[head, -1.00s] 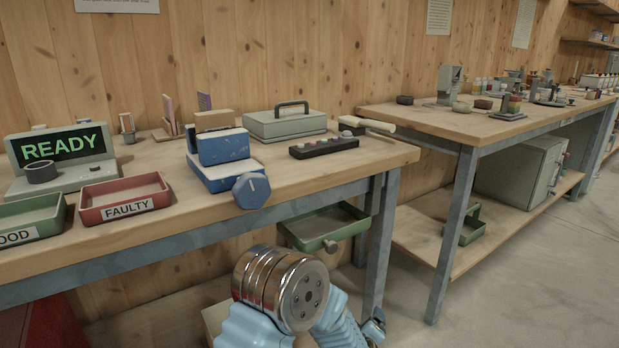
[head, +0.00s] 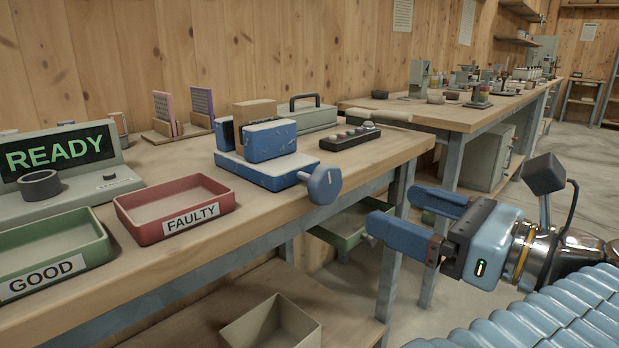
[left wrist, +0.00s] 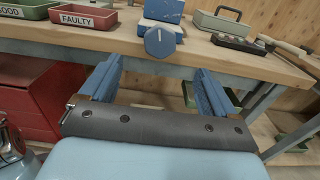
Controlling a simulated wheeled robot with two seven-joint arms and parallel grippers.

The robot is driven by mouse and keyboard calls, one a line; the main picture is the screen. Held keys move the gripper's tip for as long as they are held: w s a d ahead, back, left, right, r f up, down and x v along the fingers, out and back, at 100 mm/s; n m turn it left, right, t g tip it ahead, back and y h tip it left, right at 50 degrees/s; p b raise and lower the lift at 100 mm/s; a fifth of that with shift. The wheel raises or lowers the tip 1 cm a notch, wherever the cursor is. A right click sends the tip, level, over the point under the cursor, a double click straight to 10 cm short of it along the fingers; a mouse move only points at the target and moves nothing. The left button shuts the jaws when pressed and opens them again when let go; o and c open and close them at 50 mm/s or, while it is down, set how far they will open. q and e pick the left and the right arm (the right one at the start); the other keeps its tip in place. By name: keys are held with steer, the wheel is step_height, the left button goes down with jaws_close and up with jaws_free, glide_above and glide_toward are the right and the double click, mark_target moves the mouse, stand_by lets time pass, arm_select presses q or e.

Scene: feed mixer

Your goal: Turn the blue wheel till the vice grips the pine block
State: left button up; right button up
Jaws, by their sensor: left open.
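The blue wheel (head: 324,184) sticks out from the front of the blue vice (head: 270,141) at the bench edge, with a pale line on its face. The pine block (head: 254,111) stands upright behind the vice's front jaw; I cannot tell whether the jaws touch it. My left gripper (head: 393,208) is open and empty, in front of the bench and to the right of the wheel, apart from it. In the left wrist view the wheel (left wrist: 159,41) lies beyond and between the open fingers (left wrist: 158,76). My right gripper is not in view.
Left of the vice are a red FAULTY tray (head: 172,207), a green GOOD tray (head: 50,245) and a READY display (head: 62,152). A black strip with knobs (head: 350,138) and a grey case (head: 309,116) stand right of and behind it. Space before the wheel is clear.

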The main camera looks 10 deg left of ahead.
mark_target(331, 184)
arm_select(q)
steer(key=x, duration=1.3)
steer(key=shift+w, duration=0.1)
steer(key=c, duration=1)
steer(key=shift+f+m, duration=0.15)
steer(key=shift+m, duration=0.45)
steer(key=shift+m+b, duration=0.35)
steer(key=shift+m, duration=0.35)
steer(key=shift+o, duration=0.2)
steer(key=o, duration=1)
steer(key=shift+c, duration=0.2)
